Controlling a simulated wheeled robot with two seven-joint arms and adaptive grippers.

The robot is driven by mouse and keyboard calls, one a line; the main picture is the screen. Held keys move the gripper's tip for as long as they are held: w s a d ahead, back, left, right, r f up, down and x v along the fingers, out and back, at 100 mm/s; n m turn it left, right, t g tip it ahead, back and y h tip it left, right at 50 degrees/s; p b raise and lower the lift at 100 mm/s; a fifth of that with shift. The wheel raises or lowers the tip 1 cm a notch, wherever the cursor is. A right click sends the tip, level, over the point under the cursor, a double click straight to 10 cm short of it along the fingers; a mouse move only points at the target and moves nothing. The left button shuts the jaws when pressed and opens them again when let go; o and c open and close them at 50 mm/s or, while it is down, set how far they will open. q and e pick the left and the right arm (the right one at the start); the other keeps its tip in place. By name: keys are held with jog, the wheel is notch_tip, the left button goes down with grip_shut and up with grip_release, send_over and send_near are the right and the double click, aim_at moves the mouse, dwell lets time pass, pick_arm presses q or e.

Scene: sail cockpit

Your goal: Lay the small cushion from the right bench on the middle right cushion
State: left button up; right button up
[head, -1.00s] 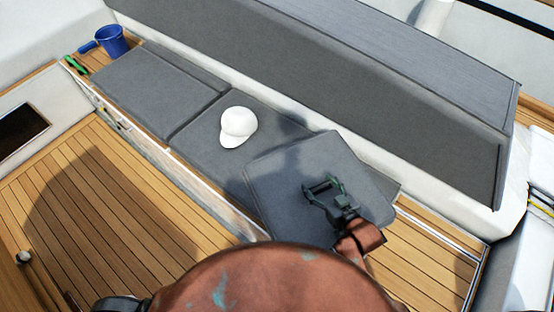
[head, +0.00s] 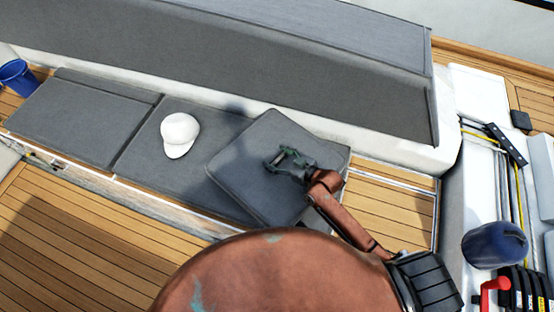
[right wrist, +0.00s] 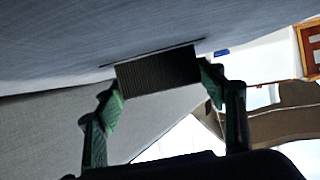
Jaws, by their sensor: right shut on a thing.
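The small grey cushion (head: 258,190) is over the right part of the middle right cushion (head: 215,115), a flat grey bench cushion, turned askew to it. I cannot tell whether the two touch. My right gripper (head: 285,160) is over the small cushion's right part. In the right wrist view, its green fingers (right wrist: 165,95) are on either side of a dark ribbed strap (right wrist: 158,72) on the small cushion (right wrist: 110,30), whose face fills the top. A strip of the middle right cushion shows past the small cushion's right side. My left gripper is not in view.
A white cap (head: 180,135) lies on the middle right cushion, left of the small cushion. Another grey cushion (head: 80,110) lies farther left, by a blue bucket (head: 17,77). The grey backrest (head: 250,70) rises behind. Bare slatted wood (head: 390,205) is at the right.

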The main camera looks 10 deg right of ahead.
aim_at(281, 157)
jog(key=shift+w+d+f+b, duration=0.15)
jog(key=shift+w+d+f, duration=0.1)
jog(key=shift+w+f, duration=0.4)
jog(key=shift+w+d+f+b, duration=0.15)
jog(key=shift+w+d+f, duration=0.05)
jog(key=shift+w+f, duration=0.45)
jog(key=shift+f, duration=1.5)
jog(key=shift+f+b, duration=0.15)
jog(key=shift+b, duration=0.2)
jog(key=o, duration=2.1)
jog(key=shift+s+f, duration=0.1)
jog(key=p+v, duration=0.1)
jog(key=v, duration=1.1)
